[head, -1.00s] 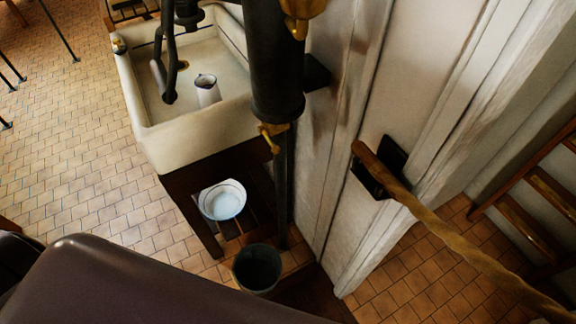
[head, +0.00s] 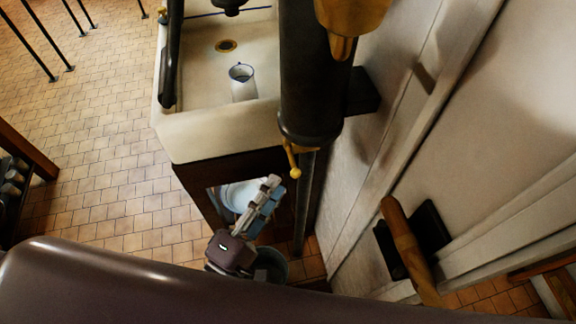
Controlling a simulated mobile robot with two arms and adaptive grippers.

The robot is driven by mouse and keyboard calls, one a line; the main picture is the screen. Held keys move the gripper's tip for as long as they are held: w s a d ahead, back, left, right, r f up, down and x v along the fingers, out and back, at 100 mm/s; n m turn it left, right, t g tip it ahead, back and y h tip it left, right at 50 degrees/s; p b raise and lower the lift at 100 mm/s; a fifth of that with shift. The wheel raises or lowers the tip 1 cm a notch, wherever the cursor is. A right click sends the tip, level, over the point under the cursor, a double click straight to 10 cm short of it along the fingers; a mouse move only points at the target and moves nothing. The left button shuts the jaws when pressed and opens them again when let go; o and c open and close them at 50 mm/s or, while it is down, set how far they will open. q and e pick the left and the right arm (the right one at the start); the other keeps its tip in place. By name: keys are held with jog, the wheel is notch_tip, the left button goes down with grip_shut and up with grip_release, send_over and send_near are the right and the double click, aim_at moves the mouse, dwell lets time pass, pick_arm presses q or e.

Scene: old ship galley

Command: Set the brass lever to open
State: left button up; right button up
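A small brass lever (head: 292,158) with a rounded end hangs at the lower end of a thick dark vertical cylinder (head: 313,100). It slants down and slightly right. My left gripper (head: 276,186) is just below and left of the lever, pointing up toward it, with a small gap showing in the picture. Its pale fingers lie close together in this view, so I cannot tell whether they are open or shut. Nothing shows held in it. My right gripper is not in view.
A pale sink (head: 190,140) with a white jug (head: 242,84) stands left of the cylinder. A white basin (head: 238,194) and a bucket (head: 272,262) sit below, partly hidden by my gripper. A larger brass fitting (head: 350,18) is above. A wooden rail (head: 405,240) is at right.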

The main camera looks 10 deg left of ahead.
aim_at(291, 158)
pick_arm(q)
jog(key=f+p+x, duration=0.1)
jog(key=x, duration=0.5)
jog(key=shift+w+d+r, duration=0.2)
jog(key=shift+w+r, duration=0.2)
jog(key=shift+r, duration=0.05)
jog(key=c, duration=0.5)
grip_shut()
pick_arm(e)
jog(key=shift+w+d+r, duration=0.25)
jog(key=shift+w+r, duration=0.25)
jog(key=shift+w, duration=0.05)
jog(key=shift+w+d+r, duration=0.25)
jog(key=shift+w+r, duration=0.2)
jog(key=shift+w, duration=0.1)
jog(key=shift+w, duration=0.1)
